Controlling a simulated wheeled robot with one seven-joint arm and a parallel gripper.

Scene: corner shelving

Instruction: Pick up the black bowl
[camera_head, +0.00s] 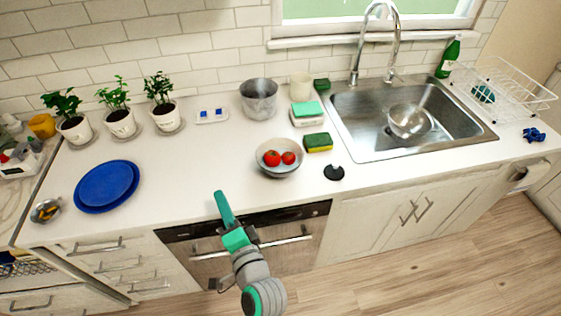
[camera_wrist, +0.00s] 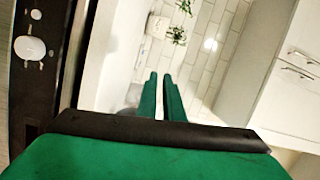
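My gripper (camera_head: 220,195) is in front of the counter, near the oven's top edge in the head view, apart from every object. In the wrist view its two green fingers (camera_wrist: 161,76) lie close together with a thin light gap and nothing seen between them; I cannot tell whether they are shut. No clearly black bowl shows. A small black round thing (camera_head: 334,173) lies on the counter right of the gripper; its exact shape is too small to tell. A grey-white bowl (camera_head: 279,171) with two tomatoes stands left of it.
Blue plates (camera_head: 107,187) lie at the left. A metal pot (camera_head: 259,100), a sponge (camera_head: 318,142) and potted plants (camera_head: 119,122) stand farther back. The sink (camera_head: 366,134) holds a shiny bowl (camera_head: 408,122). The counter's front middle is fairly clear.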

